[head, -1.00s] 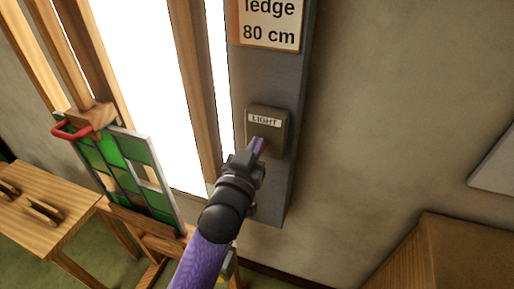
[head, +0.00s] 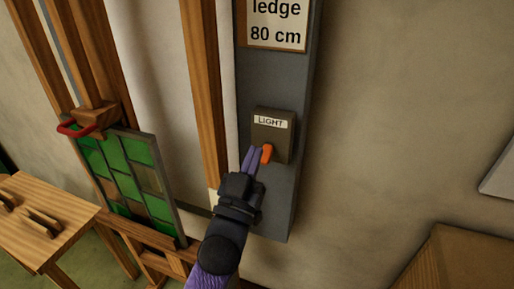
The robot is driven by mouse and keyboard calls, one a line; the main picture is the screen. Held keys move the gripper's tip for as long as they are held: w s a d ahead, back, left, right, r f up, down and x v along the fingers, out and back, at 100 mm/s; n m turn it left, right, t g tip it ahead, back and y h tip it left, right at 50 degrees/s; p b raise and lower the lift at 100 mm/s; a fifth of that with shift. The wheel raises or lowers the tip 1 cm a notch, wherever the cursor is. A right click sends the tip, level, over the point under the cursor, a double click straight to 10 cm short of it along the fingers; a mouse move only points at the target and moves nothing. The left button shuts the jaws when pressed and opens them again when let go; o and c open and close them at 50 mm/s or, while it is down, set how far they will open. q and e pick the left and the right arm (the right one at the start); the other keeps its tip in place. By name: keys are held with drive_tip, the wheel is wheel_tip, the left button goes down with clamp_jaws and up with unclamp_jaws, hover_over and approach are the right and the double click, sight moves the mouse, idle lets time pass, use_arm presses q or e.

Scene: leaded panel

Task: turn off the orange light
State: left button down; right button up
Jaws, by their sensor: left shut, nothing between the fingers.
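The light switch is a dark box (head: 283,145) labelled "LIGHT", fixed to a grey post. Its orange lever (head: 267,154) sticks out low on the box's front. My left gripper (head: 252,156) is shut and empty, with its purple fingertips just left of the lever; I cannot tell whether they touch it. The tall panel (head: 158,90) behind the wooden frame is dull and unlit. My right gripper is not in view.
A green leaded glass panel (head: 122,178) stands on a wooden easel with a red handle (head: 74,129). A small wooden table (head: 50,235) is at lower left. A wooden box (head: 440,262) is at lower right. A sign (head: 276,24) is above the switch.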

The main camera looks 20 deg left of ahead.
use_arm(q)
drive_tip(key=s+f+b, duration=0.1)
drive_tip(key=s+f, duration=0.3)
drive_tip(key=f, duration=0.2)
drive_tip(key=shift+s+a+f, duration=0.15)
drive_tip(key=shift+s, duration=0.25)
